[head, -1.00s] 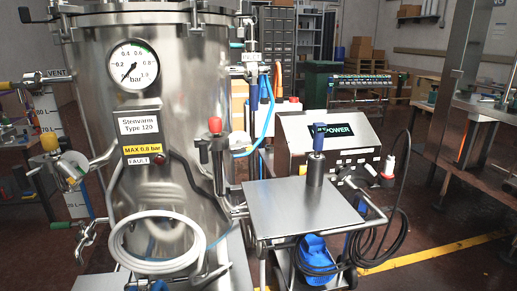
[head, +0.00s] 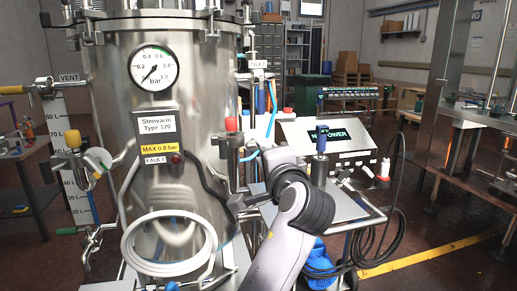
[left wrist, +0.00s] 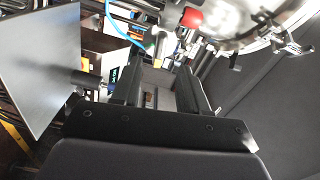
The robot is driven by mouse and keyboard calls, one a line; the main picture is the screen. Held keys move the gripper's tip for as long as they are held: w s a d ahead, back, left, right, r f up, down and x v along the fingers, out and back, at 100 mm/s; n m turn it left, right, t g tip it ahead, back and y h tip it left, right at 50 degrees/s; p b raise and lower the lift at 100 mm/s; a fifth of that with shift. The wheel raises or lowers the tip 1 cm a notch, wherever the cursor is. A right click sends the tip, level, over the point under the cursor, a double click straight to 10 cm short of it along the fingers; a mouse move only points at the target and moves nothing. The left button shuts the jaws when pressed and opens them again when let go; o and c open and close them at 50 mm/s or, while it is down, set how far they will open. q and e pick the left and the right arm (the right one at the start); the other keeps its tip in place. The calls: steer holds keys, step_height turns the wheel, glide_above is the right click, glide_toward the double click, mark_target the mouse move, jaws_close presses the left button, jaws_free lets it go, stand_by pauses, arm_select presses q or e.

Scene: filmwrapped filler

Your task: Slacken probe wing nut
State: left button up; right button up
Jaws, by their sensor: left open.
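A probe fitting with an orange-red cap (head: 231,124) stands upright in a metal holder (head: 231,152) on the right side of the steel vessel (head: 180,90). The red cap also shows at the top of the left wrist view (left wrist: 190,17). I cannot make out the wing nut clearly. My left arm reaches over the small steel tray, and its gripper (head: 240,203) is low beside the vessel, below the probe holder. In the left wrist view the left gripper (left wrist: 160,82) has its two black fingers apart. No held object is clear between them. My right gripper is not in view.
The tray (head: 345,208) on a cart stands close to the arm, with a blue-topped post (head: 321,150) rising beside it. A coiled white hose (head: 168,245) hangs on the vessel's front. A blue hose runs behind the holder. A control box (head: 340,135) stands behind.

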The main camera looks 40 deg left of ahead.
arm_select(q)
steer(key=x, duration=0.6)
steer(key=shift+w+a+p, duration=0.2)
steer(key=shift+a+p, duration=0.1)
steer(key=shift+p, duration=0.15)
jaws_close()
